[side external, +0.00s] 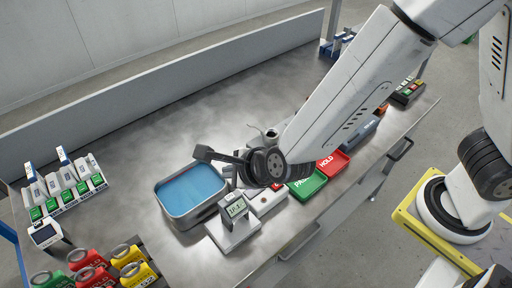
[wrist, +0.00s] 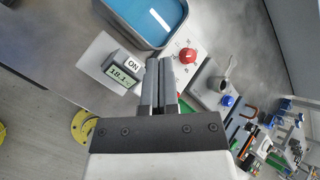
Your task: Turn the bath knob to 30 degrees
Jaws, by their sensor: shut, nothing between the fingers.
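The bath (wrist: 118,8) is a grey tank of blue liquid at the top of the wrist view; it also stands near the centre of the side external view (side external: 180,222). Beside it, a red knob (wrist: 187,55) sits on a white panel with small dial marks. Which way the knob points is too small to tell. My gripper (wrist: 161,64) is shut and empty, its fingertips just left of the knob in the picture; I see no contact. In the side external view my wrist hides most of the knob area and the fingertips.
A display (wrist: 122,74) reads about 18.1, next to an ON label (wrist: 132,65). A small cup (wrist: 219,84) and a blue knob (wrist: 228,101) are on a grey unit close by. Green (side external: 306,187) and red (side external: 333,164) trays, PASS and HOLD, lie to the right.

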